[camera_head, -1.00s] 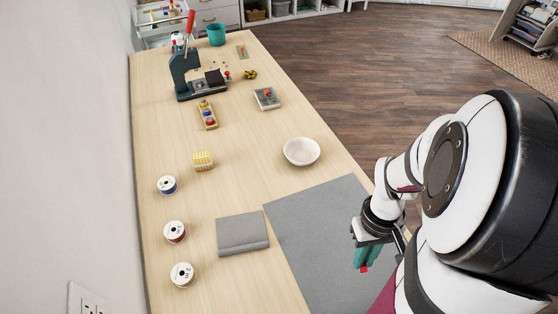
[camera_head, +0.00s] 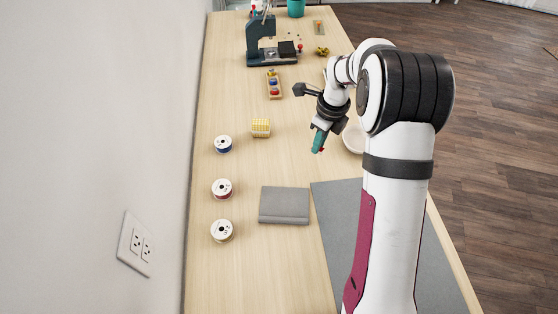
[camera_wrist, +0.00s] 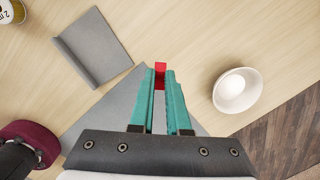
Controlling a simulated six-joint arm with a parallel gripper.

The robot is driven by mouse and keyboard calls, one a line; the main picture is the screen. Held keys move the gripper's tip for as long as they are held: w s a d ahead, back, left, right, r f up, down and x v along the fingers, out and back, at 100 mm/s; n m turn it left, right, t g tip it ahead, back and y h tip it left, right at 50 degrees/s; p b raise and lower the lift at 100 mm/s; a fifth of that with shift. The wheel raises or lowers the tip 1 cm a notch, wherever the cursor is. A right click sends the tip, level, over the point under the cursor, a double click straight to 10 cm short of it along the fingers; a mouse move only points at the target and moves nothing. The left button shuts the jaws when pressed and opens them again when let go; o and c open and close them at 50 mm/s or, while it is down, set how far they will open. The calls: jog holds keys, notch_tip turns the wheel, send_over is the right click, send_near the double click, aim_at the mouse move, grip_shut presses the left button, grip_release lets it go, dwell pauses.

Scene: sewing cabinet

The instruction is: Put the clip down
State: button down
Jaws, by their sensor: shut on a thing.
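A small red clip (camera_wrist: 160,68) is between the teal fingertips of my gripper (camera_wrist: 160,78) in the wrist view. In the head view my gripper (camera_head: 318,143) points down above the table, left of the white bowl (camera_head: 352,138), and only a bit of red shows at its tip. The gripper is shut on the clip and appears to hold it above the wooden table (camera_head: 290,260). The fingers hide part of the clip.
A grey folded cloth (camera_head: 284,205) lies nearer, beside a grey mat (camera_head: 325,215). Several thread spools (camera_head: 222,189) stand along the left, with a yellow block (camera_head: 261,128). A wooden rack (camera_head: 273,86) and a press (camera_head: 262,45) stand farther back. Bare table lies between block and gripper.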

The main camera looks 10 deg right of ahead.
send_over(278, 163)
jog(key=f, duration=0.6)
jog(key=shift+s+d+f, duration=0.15)
jog(key=shift+s+d, duration=0.05)
jog(key=shift+d, duration=0.05)
jog(key=shift+a+f, duration=0.1)
jog(key=shift+f, duration=2.1)
jog(key=c, duration=0.9)
grip_release()
notch_tip(278, 163, up, 12)
jog(key=s+r, duration=0.1)
jog(key=s+r+n, duration=0.8)
jog(key=s, duration=0.5)
jog(key=s+n+g+y, duration=0.1)
jog(key=s+n, duration=1.2)
jog(key=s, duration=1)
jog(key=shift+s+r, duration=0.25)
jog(key=shift+s, duration=0.15)
